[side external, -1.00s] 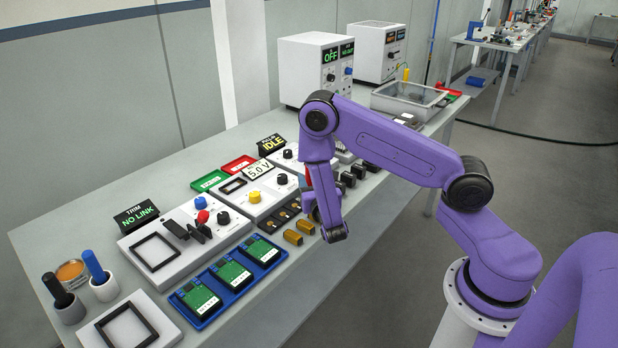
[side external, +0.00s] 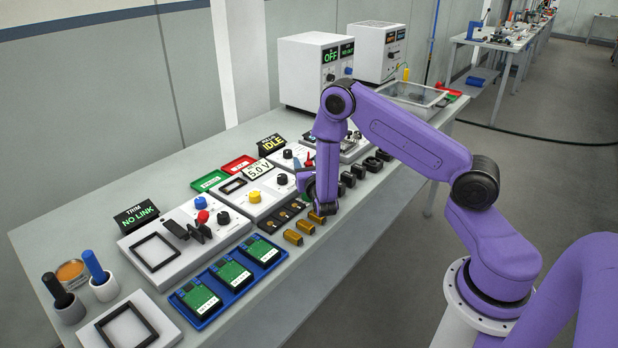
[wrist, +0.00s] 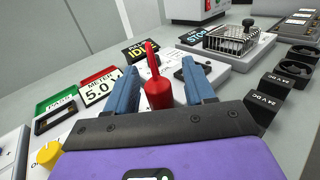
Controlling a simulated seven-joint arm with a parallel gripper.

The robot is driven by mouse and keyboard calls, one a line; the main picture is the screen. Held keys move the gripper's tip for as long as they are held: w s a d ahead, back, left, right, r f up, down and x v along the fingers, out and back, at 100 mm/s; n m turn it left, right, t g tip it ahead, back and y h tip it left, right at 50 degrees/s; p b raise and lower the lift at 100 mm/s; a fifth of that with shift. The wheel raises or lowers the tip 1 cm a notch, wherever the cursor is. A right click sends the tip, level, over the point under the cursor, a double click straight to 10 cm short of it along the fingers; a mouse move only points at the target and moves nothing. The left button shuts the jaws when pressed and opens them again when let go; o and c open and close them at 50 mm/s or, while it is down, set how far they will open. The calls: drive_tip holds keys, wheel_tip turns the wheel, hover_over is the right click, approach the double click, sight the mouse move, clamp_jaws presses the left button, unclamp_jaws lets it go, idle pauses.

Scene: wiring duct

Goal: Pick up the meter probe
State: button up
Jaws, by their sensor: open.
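The meter probe (wrist: 157,88) appears to be the upright red piece with a tapered top in the wrist view. My gripper (wrist: 161,78) is open, with one blue finger to the left of the probe and the other to the right. Gaps show between the probe and both fingers; its lower end is hidden behind my gripper's dark plate.
The meter sign (wrist: 100,88) reads 5.0 V, near green and red trays. A wire cage (wrist: 238,42) stands behind to the right. Black 24 VDC blocks (wrist: 270,88) line the right side. Brown blocks (side external: 293,237) and a blue tray of green boards (side external: 203,319) lie nearer.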

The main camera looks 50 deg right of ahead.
clamp_jaws()
drive_tip(key=shift+r, duration=0.85)
drive_tip(key=shift+s+a+r, duration=1.9)
drive_tip(key=shift+s+r, duration=3.7)
drive_tip(key=shift+s, duration=1.05)
drive_tip(key=w+d+f+m+g+h, duration=0.2)
drive_tip(key=w+d+m+g+h, duration=0.2)
drive_tip(key=w+m+g+h, duration=0.1)
drive_tip(key=shift+d+m+g, duration=0.15)
drive_tip(key=shift+m+g, duration=0.35)
drive_tip(key=shift+g, duration=0.8)
drive_tip(key=shift+f, duration=0.1)
